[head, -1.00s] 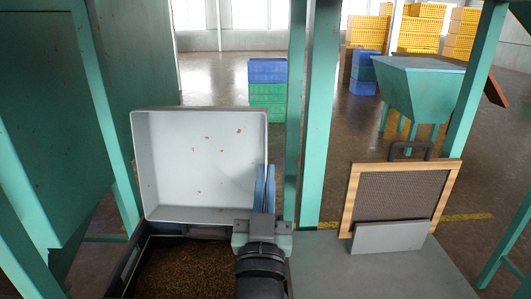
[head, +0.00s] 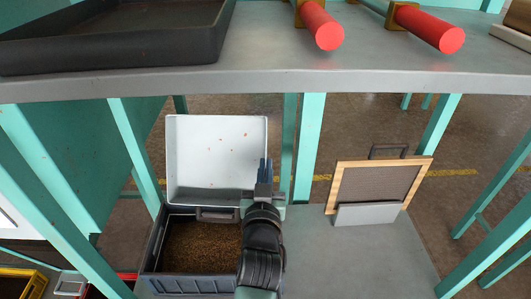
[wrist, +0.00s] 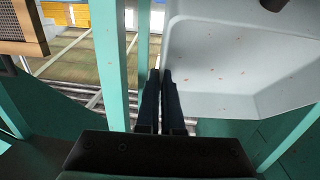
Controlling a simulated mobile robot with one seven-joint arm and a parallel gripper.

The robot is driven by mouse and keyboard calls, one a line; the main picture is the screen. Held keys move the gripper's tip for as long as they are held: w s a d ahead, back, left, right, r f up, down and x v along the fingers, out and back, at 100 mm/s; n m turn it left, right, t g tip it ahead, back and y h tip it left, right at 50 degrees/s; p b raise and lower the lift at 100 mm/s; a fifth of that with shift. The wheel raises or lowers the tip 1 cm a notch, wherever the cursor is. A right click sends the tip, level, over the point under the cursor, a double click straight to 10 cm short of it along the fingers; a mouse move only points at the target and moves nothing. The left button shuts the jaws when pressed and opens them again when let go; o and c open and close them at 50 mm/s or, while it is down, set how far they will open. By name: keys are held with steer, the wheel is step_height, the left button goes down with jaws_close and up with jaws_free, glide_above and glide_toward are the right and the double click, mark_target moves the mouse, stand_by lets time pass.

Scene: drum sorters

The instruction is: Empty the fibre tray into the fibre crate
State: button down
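The fibre tray (head: 216,150) is pale grey and stands tipped on edge, its inside facing me, above the far side of the crate. A few small reddish flecks cling to its inner face. It also shows in the wrist view (wrist: 245,50), to the right of the fingers. My gripper (head: 265,172) is at the tray's right side, its blue fingers (wrist: 160,100) close together on the side wall; the exact contact is partly hidden. The dark grey crate (head: 200,286) stands below, with brown granular material inside. My arm covers its right edge.
A grey shelf (head: 270,80) crosses above, bearing a black tray (head: 110,60) and red rollers (head: 322,27). A wood-framed mesh screen (head: 378,184) stands on the bench (head: 370,260) at right. Green posts (head: 308,150) rise behind. Bench space right of my arm is clear.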

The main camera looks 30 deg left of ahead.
steer(key=p, duration=0.1)
steer(key=r+g+p, duration=0.1)
steer(key=shift+w+a+p, duration=0.15)
steer(key=shift+w+p, duration=0.2)
steer(key=p, duration=0.2)
steer(key=w+f+g+h+p, duration=0.1)
steer(key=p, duration=0.1)
steer(key=shift+a+f+g, duration=0.1)
steer(key=shift+a+g, duration=0.2)
steer(key=w+a+f+g+h+b, duration=0.3)
steer(key=w+f+g+h+b, duration=0.1)
steer(key=w+g+b, duration=0.3)
steer(key=shift+w+a+f+g+b, duration=0.35)
steer(key=shift+w+f+b, duration=0.1)
steer(key=shift+f, duration=0.45)
steer(key=shift+r, duration=0.2)
step_height(320, 180, up, 4)
steer(key=p, duration=0.3)
steer(key=shift+f, duration=0.1)
